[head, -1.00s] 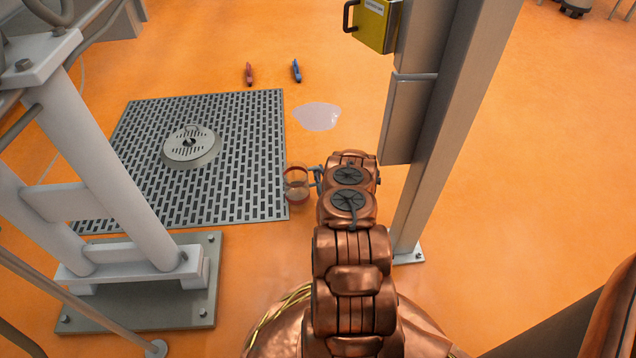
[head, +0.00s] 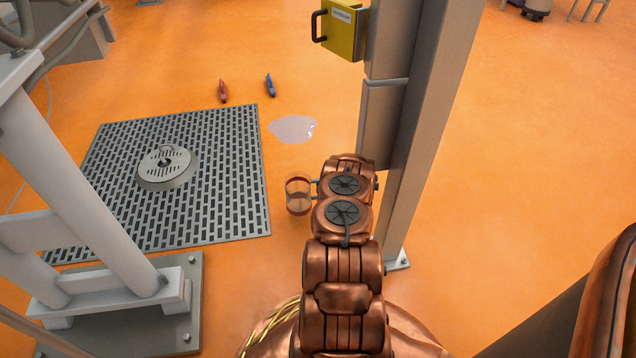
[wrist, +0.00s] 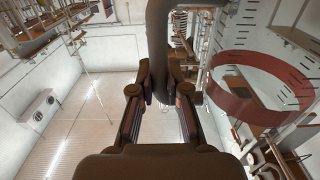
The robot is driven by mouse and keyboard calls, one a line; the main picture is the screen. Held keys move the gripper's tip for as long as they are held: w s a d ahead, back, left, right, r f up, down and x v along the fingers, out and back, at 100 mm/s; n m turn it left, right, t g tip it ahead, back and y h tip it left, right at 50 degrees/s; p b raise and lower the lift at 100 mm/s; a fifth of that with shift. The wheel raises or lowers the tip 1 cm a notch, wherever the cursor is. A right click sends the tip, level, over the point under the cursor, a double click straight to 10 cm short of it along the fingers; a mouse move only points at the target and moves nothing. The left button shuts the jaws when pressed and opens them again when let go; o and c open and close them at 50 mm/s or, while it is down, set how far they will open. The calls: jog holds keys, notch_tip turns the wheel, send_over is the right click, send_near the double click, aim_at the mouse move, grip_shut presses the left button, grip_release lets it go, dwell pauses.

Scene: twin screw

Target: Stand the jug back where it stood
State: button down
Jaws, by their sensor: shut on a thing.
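The jug (head: 298,197) is clear with reddish bands. In the head view it shows just left of my arm's end, over the orange floor right of the grating. My gripper (head: 315,185) is mostly hidden there behind my own arm links. In the wrist view my gripper (wrist: 159,98) is shut on the jug's dark, upright handle (wrist: 160,45). The jug's red band (wrist: 262,90) curves at the right, and its clear wall lets the background show through. The jug looks roughly upright. I cannot tell its height above the floor.
A grey floor grating (head: 225,215) with a round cover (head: 165,165) lies left. A pale puddle (head: 293,129) is beyond the jug. Red (head: 223,91) and blue (head: 270,85) tools lie farther off. A steel post (head: 425,130) with a yellow box (head: 343,26) stands close right of my arm.

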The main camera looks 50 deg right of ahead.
jog(key=w+d+f+b, duration=0.4)
jog(key=w+d+b, duration=0.1)
jog(key=w+d, duration=0.1)
jog(key=shift+d+b, duration=0.2)
jog(key=shift+b, duration=0.1)
jog(key=shift+f, duration=0.15)
jog(key=c, duration=1.2)
grip_release()
jog(key=shift+f, duration=0.1)
jog(key=shift+o, duration=0.2)
